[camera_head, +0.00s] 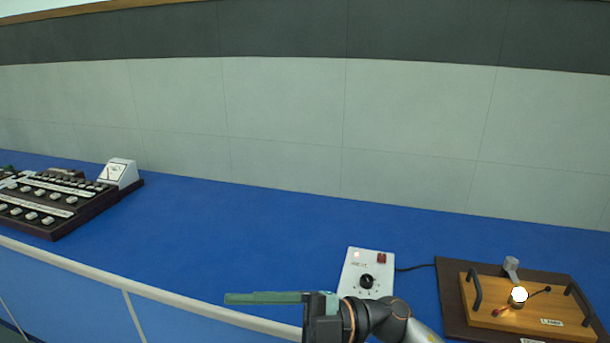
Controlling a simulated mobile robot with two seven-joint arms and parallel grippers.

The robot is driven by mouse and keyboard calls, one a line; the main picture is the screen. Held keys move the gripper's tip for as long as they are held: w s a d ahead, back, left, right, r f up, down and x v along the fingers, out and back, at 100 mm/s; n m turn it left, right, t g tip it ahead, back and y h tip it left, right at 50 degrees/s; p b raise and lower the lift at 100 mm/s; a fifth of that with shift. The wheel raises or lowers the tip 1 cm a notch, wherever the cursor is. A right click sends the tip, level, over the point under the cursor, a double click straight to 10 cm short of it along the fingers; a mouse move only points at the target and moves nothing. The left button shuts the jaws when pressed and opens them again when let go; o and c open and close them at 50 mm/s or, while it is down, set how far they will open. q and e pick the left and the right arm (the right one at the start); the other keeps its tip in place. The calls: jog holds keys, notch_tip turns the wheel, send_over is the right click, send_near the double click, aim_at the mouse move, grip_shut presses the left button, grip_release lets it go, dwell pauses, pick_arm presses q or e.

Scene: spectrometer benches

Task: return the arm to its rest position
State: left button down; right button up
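One arm of mine comes in from the bottom right, and its gripper (235,298) points left over the front edge of the bench. Its greenish fingers are seen side-on as one thin bar, so I cannot tell whether they are open or shut. No held thing shows. The gripper body hides part of the bench's front edge, and the wrist is close to the lower part of a white control box (357,262) in the picture. My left gripper is not in view.
The blue bench (230,225) is clear in the middle. A dark panel with rows of knobs (60,205) and a white meter (119,172) stand at left. A grey wall (280,120) closes the back.

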jog(key=w+d+f+m+t+h+p, duration=0.1)
jog(key=w+d+f+m+t+h, duration=0.3)
jog(key=m+t, duration=0.7)
jog(key=w+d+f+m+t+h+p, duration=0.1)
jog(key=w+d+f+m+t+h, duration=0.1)
jog(key=w+d+f+m+t, duration=0.45)
jog(key=s+d+f+m+t+h+p, duration=0.1)
jog(key=s+d+f+m+h, duration=0.35)
jog(key=f, duration=0.25)
jog(key=s+d+f+m+t+h+p, duration=0.1)
jog(key=s+d+f+m+h, duration=0.3)
jog(key=f+m+h, duration=0.15)
jog(key=s+d+f+m+g, duration=0.1)
jog(key=s+d+f+g, duration=0.1)
jog(key=s+f, duration=0.3)
jog(key=s+d+f+m+g+h, duration=0.1)
jog(key=s+d+f+g, duration=0.2)
jog(key=s+f, duration=0.3)
jog(key=shift+s+d+f+g+h+p, duration=0.2)
jog(key=shift+s+g+h+p, duration=0.1)
jog(key=shift+s+g, duration=0.25)
jog(key=shift+s, duration=0.1)
